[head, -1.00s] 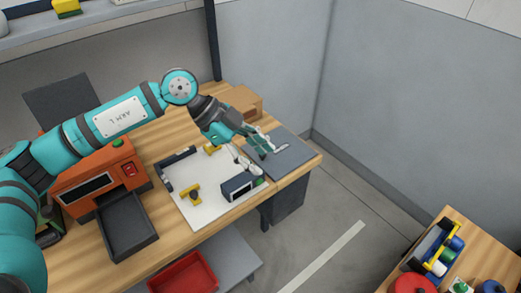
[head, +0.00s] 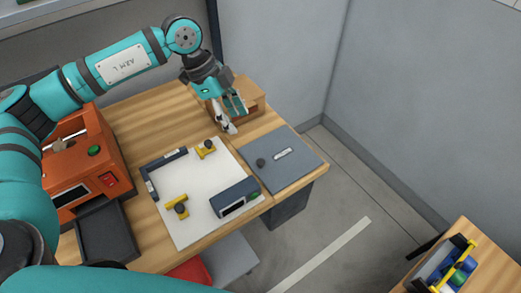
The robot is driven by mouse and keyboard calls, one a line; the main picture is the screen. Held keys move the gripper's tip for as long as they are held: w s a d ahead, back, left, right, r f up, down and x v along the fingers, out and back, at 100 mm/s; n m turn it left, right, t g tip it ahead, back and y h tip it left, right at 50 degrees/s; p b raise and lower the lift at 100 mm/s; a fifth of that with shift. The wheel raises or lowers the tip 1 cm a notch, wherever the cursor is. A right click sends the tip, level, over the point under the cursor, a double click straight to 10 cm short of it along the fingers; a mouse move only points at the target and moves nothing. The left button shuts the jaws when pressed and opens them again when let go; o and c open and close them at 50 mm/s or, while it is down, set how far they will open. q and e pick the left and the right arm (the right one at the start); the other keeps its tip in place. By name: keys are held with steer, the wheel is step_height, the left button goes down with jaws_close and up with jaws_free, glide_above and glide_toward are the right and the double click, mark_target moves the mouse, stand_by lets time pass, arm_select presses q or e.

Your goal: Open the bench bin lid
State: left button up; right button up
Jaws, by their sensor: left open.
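The bench bin lid (head: 297,167) is a flat grey panel at the right end of the wooden bench, lying shut. It has a dark round knob (head: 260,162) on its left part and a small pale label or plate (head: 283,154). The dark bin body (head: 288,208) shows below the bench edge. My left gripper (head: 231,118) is open and empty, behind and left of the lid, in front of a brown box. It is apart from the knob. My right gripper is not in view.
A white board (head: 200,220) with yellow-black clamps, a dark corner fence (head: 150,188) and a dark blue device (head: 234,197) lies left of the lid. The brown box (head: 250,96) stands behind. An orange machine (head: 100,160) stands at left. A second table (head: 465,235) stands lower right.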

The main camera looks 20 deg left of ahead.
arm_select(q)
steer(key=p, duration=0.1)
glide_toward(260, 161)
steer(key=p+x, duration=0.2)
steer(key=x, duration=0.5)
steer(key=shift+d+f, duration=0.15)
steer(key=shift+f, duration=0.05)
steer(key=shift+w+d+f, duration=0.1)
steer(key=shift+d+f, duration=0.05)
steer(key=shift+f, duration=0.3)
steer(key=c, duration=0.6)
jaws_close()
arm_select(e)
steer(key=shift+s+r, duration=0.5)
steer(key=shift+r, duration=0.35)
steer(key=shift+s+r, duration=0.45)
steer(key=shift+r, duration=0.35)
